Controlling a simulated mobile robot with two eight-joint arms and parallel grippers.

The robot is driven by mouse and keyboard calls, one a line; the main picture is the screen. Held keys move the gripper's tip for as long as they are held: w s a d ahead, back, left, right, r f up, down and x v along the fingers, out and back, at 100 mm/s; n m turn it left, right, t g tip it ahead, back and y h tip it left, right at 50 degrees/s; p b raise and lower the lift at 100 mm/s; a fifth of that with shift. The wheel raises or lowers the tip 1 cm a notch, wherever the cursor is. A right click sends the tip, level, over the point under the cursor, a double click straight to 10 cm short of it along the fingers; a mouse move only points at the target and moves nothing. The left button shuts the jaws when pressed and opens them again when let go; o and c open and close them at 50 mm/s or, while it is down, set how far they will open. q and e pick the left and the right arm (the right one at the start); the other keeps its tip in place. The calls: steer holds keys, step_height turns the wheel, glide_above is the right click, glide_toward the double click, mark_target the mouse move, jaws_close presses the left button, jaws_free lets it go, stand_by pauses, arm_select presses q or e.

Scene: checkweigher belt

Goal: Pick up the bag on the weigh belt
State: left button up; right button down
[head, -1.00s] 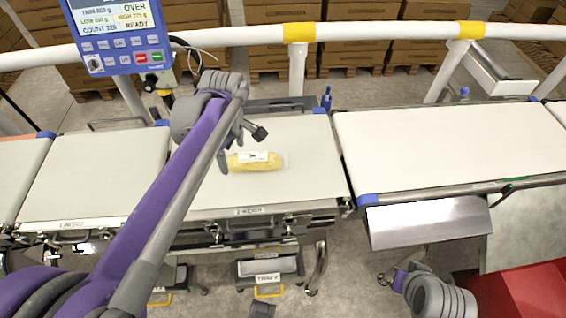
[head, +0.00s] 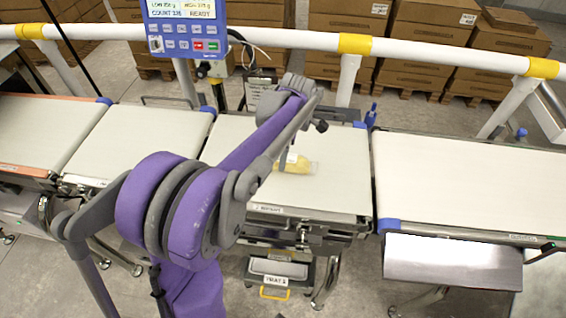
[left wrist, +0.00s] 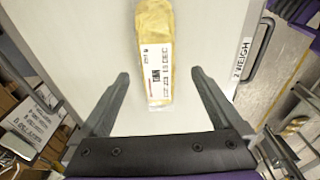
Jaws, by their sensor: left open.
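The bag (head: 298,167) is yellow with a white printed label and clear ends, and it lies flat on the pale weigh belt (head: 342,190). My left gripper (head: 294,148) is above the bag's left part in the head view and hides some of it. In the left wrist view my left gripper (left wrist: 160,76) is open, one finger on each side of the near end of the bag (left wrist: 156,45). Neither finger visibly touches the bag, and the height gap is hard to judge. The "2 WEIGH" label shows beside the belt (left wrist: 220,40). My right gripper is out of view.
A blue control panel (head: 186,40) reading READY stands behind the belt. A white rail (head: 290,40) with yellow bands runs along the back. Empty belts lie left (head: 135,140) and right (head: 470,185). A labelled tray (head: 277,268) sits below.

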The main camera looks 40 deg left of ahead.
arm_select(q)
steer(key=f, duration=0.4)
steer(key=shift+a+f, duration=0.3)
jaws_close()
